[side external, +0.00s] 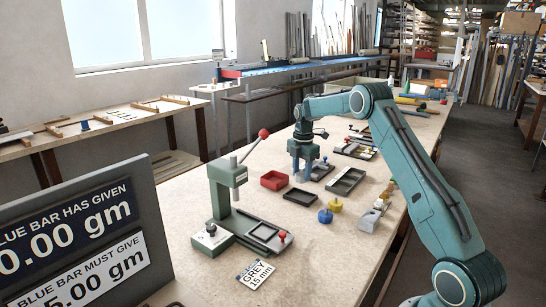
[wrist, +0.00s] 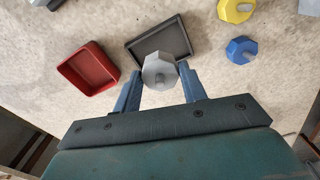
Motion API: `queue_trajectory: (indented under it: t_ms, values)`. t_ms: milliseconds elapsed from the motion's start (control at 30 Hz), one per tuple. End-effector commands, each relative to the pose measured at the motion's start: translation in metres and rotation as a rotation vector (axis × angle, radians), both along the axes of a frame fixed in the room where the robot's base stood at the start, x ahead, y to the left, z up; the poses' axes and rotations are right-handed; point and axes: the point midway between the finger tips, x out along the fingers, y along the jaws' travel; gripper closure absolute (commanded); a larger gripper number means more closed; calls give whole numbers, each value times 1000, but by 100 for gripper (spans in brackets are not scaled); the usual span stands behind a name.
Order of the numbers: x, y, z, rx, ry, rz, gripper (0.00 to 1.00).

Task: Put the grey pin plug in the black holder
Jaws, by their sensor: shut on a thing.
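My gripper (side external: 301,174) points down over the table, left of the larger dark tray in the side view. In the wrist view its blue fingers (wrist: 160,88) are shut on the grey pin plug (wrist: 158,70), an eight-sided head with a pale pin. A shallow black tray (side external: 299,196), apparently the holder, lies between the red tray and the coloured plugs. In the wrist view this dark tray (wrist: 138,42) looks empty, with its lower edge partly hidden by the plug. The plug's height above it is unclear.
A red tray (side external: 274,180) lies to the left. Blue (side external: 325,216) and yellow (side external: 335,205) plugs stand on the right. A larger dark tray (side external: 345,182) lies farther right.

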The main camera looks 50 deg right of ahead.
Motion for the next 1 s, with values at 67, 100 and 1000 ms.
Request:
queue_trajectory:
  t_ms: [67,100,1000]
  values:
    - [0,0,-4,0,-1,0,86]
    - [0,0,-5,-1,-1,0,86]
    - [0,0,-63,-1,-2,0,86]
